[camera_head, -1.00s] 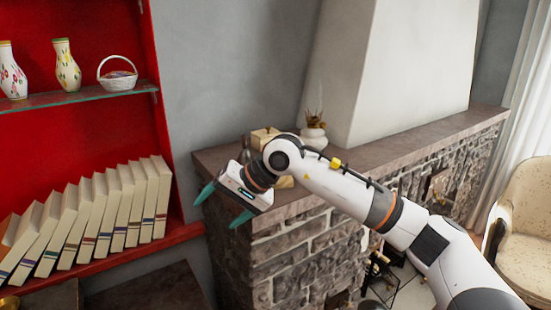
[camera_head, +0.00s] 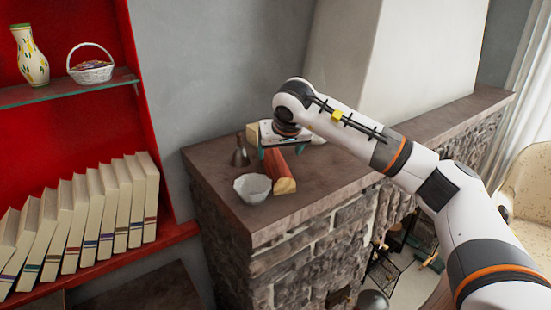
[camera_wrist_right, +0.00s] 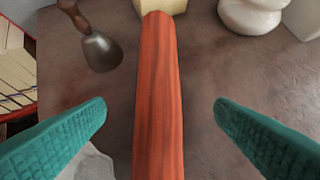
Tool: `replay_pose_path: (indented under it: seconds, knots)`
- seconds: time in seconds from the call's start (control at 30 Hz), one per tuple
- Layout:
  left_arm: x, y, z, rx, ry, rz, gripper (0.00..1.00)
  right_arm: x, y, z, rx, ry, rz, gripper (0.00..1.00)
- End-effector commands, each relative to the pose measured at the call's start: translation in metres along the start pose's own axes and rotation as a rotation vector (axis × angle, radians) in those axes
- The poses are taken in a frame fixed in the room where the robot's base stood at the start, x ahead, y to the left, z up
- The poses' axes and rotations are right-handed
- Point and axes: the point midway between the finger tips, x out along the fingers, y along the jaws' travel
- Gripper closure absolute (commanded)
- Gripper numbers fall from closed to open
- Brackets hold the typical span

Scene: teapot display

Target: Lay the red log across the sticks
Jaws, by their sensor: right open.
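The red log (camera_head: 280,172) lies on the stone mantel, its pale cut end toward the near edge. It also shows in the right wrist view (camera_wrist_right: 159,95), running up the middle. My right gripper (camera_head: 281,150), with teal fingers, is above the log in the head view and partly hides it. In the right wrist view its open fingers (camera_wrist_right: 161,106) are on either side of the log, with a gap on both sides. I cannot make out the sticks for certain. My left gripper is not in view.
On the mantel (camera_head: 345,185), a grey bowl (camera_head: 252,188) stands left of the log. A small bell (camera_head: 240,154) is behind the bowl. A yellowish block (camera_wrist_right: 162,6) and a white pot (camera_wrist_right: 250,14) are beyond the log. A bookshelf with leaning books (camera_head: 92,215) is at the left.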

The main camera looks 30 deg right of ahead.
Motion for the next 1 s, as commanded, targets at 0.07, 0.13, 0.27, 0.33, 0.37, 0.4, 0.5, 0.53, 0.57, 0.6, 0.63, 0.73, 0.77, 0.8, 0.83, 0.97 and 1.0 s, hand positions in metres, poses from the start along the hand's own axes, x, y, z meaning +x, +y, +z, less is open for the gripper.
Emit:
replay_pose_path:
  seconds: [0.07,0.13,0.27,0.33,0.37,0.4,0.5,0.53,0.57,0.6,0.63,0.73,0.77,0.8,0.83,0.97,1.0]
  knots:
    - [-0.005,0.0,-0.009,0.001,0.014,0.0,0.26,0.007,0.0,0.0,0.0,0.002,0.0,0.22]
    - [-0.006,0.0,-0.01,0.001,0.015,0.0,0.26,0.011,0.001,-0.001,-0.001,0.002,0.001,0.22]
    - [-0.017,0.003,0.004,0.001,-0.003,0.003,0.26,0.021,0.001,-0.001,0.0,0.005,-0.001,0.22]
    - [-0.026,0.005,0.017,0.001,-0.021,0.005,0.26,0.031,0.002,-0.002,0.0,0.006,0.0,0.22]
    - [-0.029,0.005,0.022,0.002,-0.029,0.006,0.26,0.035,0.002,-0.002,0.0,0.005,0.0,0.22]
    - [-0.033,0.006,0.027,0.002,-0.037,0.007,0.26,0.041,0.002,-0.003,0.0,0.006,0.0,0.22]
    - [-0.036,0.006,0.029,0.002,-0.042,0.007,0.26,0.055,0.002,-0.003,0.001,0.003,0.001,0.22]
    - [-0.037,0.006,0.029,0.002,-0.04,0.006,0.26,0.058,0.002,-0.004,0.001,0.003,0.001,0.22]
    - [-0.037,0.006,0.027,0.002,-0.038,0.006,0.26,0.059,0.002,-0.004,0.001,0.003,0.001,0.22]
    - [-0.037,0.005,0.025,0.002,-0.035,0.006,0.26,0.061,0.002,-0.004,0.001,0.002,0.001,0.22]
    - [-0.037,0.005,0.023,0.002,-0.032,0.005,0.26,0.062,0.002,-0.004,0.0,0.001,0.001,0.22]
    - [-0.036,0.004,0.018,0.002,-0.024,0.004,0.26,0.063,0.002,-0.004,0.0,0.0,0.002,0.22]
    - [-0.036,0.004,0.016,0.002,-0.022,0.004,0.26,0.063,0.002,-0.004,0.0,0.0,0.002,0.22]
    - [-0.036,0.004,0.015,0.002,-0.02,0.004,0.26,0.063,0.002,-0.004,0.0,0.0,0.002,0.22]
    - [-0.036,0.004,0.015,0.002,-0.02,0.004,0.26,0.063,0.002,-0.004,0.0,0.0,0.002,0.24]
    - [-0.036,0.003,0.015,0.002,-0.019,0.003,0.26,0.063,0.002,-0.004,0.0,0.0,0.002,0.45]
    - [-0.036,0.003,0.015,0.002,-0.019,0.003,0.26,0.063,0.002,-0.004,0.0,0.0,0.002,0.52]
